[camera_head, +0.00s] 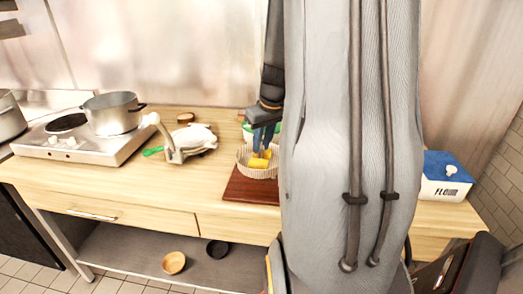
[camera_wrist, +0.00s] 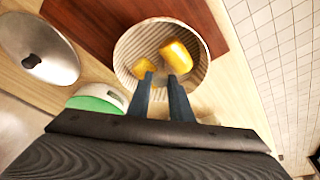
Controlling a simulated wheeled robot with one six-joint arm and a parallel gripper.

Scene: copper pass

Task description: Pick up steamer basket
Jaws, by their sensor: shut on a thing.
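The steamer basket (camera_head: 245,168) is a round, pale, ribbed bowl at the dark red board, partly hidden by my arm in the head view. In the wrist view the basket (camera_wrist: 125,62) shows from above with yellow pieces (camera_wrist: 178,53) inside it. My gripper (camera_head: 263,150) points down at it, with its two dark fingers (camera_wrist: 160,77) at the near rim. The fingers are close together and shut on the basket's rim. Whether the basket is clear of the board cannot be told.
A red-brown board (camera_head: 247,190) lies on the wooden counter (camera_head: 130,185). A green-and-white container (camera_wrist: 98,98) and a metal lid (camera_wrist: 40,45) are close by. A blue-and-white flour box (camera_head: 445,178) stands right; a pot (camera_head: 112,115) sits on the stove (camera_head: 95,142) at left.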

